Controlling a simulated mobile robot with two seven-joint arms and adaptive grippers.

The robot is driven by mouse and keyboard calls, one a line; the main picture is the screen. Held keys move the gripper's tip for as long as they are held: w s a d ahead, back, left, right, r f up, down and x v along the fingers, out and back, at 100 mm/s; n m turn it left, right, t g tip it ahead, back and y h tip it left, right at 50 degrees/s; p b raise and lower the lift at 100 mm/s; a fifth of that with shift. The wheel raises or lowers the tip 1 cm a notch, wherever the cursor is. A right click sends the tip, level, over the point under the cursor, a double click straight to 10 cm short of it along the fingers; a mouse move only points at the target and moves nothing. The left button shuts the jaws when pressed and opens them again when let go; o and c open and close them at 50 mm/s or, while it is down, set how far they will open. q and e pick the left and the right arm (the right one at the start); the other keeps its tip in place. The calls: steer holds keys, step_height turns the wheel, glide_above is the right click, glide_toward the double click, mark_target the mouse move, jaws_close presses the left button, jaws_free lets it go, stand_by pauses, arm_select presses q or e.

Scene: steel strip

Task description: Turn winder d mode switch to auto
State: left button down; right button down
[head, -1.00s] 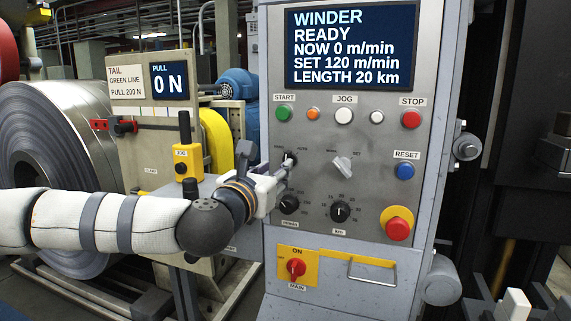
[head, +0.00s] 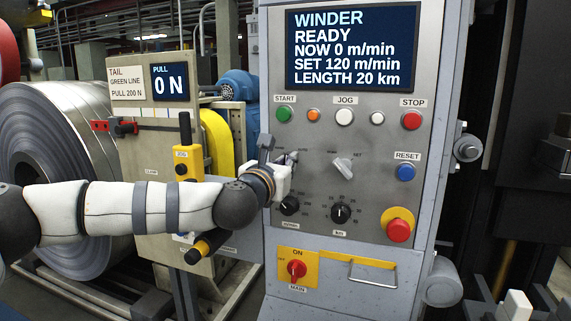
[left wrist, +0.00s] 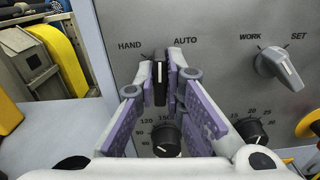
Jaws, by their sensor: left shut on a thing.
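The mode switch (left wrist: 160,84) is a dark knob between the HAND and AUTO labels on the grey winder panel (head: 375,130). My left gripper (left wrist: 161,72) is shut on it, with one purple-padded finger on each side. The knob stands roughly upright in the left wrist view; its exact setting is hard to tell behind the fingers. In the head view my left gripper (head: 289,159) reaches the panel's left side and mostly hides the switch. My right gripper is not in view.
A WORK/SET selector (left wrist: 279,67) sits right of the switch. A dial (left wrist: 167,139) is just below the fingers, with another dial (left wrist: 251,131) to its right. A red emergency button (head: 398,229) and the MAIN switch (head: 297,268) are lower down. A yellow-black handle (head: 207,244) is below my forearm.

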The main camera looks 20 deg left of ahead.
arm_select(q)
steer(key=shift+d+m+p, duration=0.15)
steer(key=shift+m+p, duration=0.85)
steer(key=shift+m, duration=2.8)
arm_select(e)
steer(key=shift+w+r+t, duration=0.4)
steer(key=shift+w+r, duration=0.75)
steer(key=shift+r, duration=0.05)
arm_select(q)
steer(key=shift+m, duration=0.3)
steer(key=c, duration=1.7)
jaws_free()
